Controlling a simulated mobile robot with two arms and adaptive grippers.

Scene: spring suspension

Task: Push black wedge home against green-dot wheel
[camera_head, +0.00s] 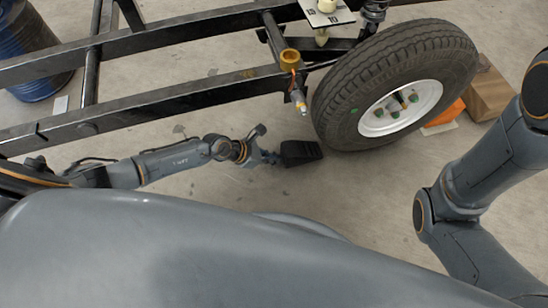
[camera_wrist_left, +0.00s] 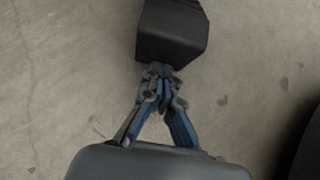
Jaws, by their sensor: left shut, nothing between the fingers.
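The black wedge (camera_head: 301,153) lies on the concrete floor at the lower left of the wheel (camera_head: 335,97), a black tyre with a white rim and a green dot on its sidewall. The wedge's right end is close to the tyre; I cannot tell whether they touch. My left gripper (camera_head: 276,158) is low by the floor at the wedge's left end. In the left wrist view, my left gripper (camera_wrist_left: 160,70) is shut and empty, its tips at the near face of the wedge (camera_wrist_left: 172,35). My right gripper is out of view.
A black steel frame (camera_head: 180,95) runs across above the floor, with a brass-coloured collar (camera_head: 290,58) on it. A blue barrel (camera_head: 25,45) is at upper left. Floor below the wheel is clear.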

